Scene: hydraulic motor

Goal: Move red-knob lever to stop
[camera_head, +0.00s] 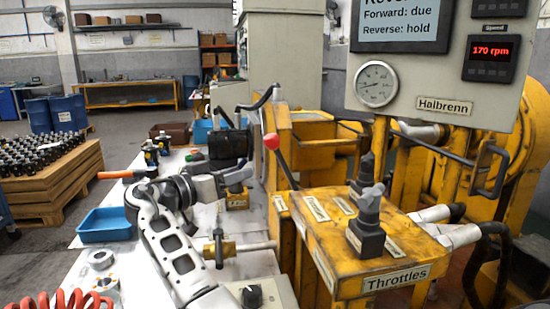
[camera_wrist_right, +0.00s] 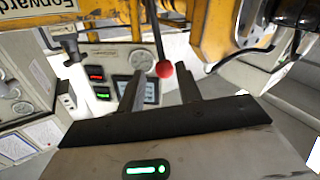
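The red-knob lever has a round red knob (camera_head: 272,141) on a thin dark shaft, which leans up and left from the yellow console (camera_head: 345,243). My right gripper (camera_head: 244,176) is left of the shaft and lower in the picture than the knob, above the white bench. In the right wrist view my right gripper (camera_wrist_right: 160,84) has its two dark fingers spread apart. The red knob (camera_wrist_right: 164,69) shows between them, around their tips, with nothing seen gripped. I cannot tell the exact depth gap. My left gripper is not in view.
A grey-topped lever (camera_head: 369,209) stands on the console behind the "Throttles" label (camera_head: 397,280). A gauge (camera_head: 377,83) and a 170 rpm readout (camera_head: 490,51) are on the panel above. A blue tray (camera_head: 105,226) and a brass valve (camera_head: 219,248) are on the bench.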

